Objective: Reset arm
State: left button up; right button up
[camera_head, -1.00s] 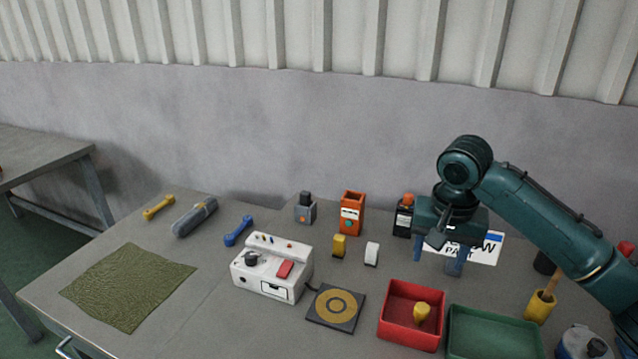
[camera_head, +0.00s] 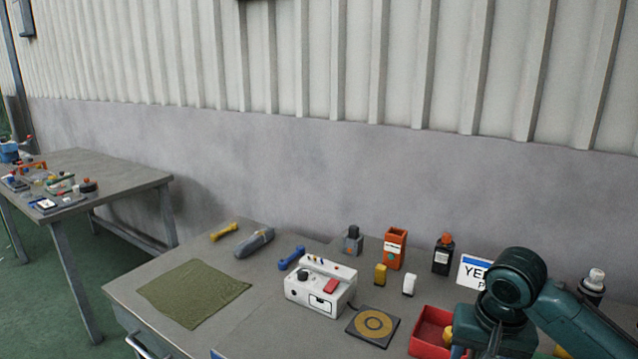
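My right arm comes in from the lower right in the head view. Its dark teal wrist hangs over the right part of the workbench (camera_head: 255,336), in front of the white sign (camera_head: 472,270) and partly over the red tray (camera_head: 424,340). My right gripper (camera_head: 480,352) is at the bottom edge; its fingers are mostly cut off, so its opening does not show. My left arm and gripper are not in view.
The bench holds a white control box (camera_head: 320,287), a black pad with a yellow ring (camera_head: 373,325), a green cloth (camera_head: 192,292), an orange holder (camera_head: 395,248) and a dark bottle (camera_head: 443,254). A second table (camera_head: 100,172) stands at the left. A wall rises behind.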

jog(key=s+a+f+n+t+y, duration=0.1)
jog(key=s+a+f+n+y, duration=0.3)
jog(key=s+a+f, duration=0.6)
jog(key=s+d+f+n+h, duration=0.1)
jog(key=s+d+f+h, duration=0.15)
jog(key=s, duration=0.35)
jog(key=s+d+f+n+h, duration=0.1)
jog(key=s+d, duration=0.2)
jog(key=s, duration=0.4)
jog(key=w+a+f+t+y, duration=0.1)
jog(key=w+a+f+t, duration=0.1)
jog(key=f, duration=0.3)
jog(key=w+a+f+n+t+y, duration=0.1)
jog(key=w+a+f+t, duration=0.2)
jog(key=w+f+t, duration=0.1)
jog(key=shift+w+a+f+t+y, duration=0.25)
jog(key=shift+f+t+y, duration=0.1)
jog(key=shift+f+t, duration=0.25)
jog(key=shift+c, duration=0.3)
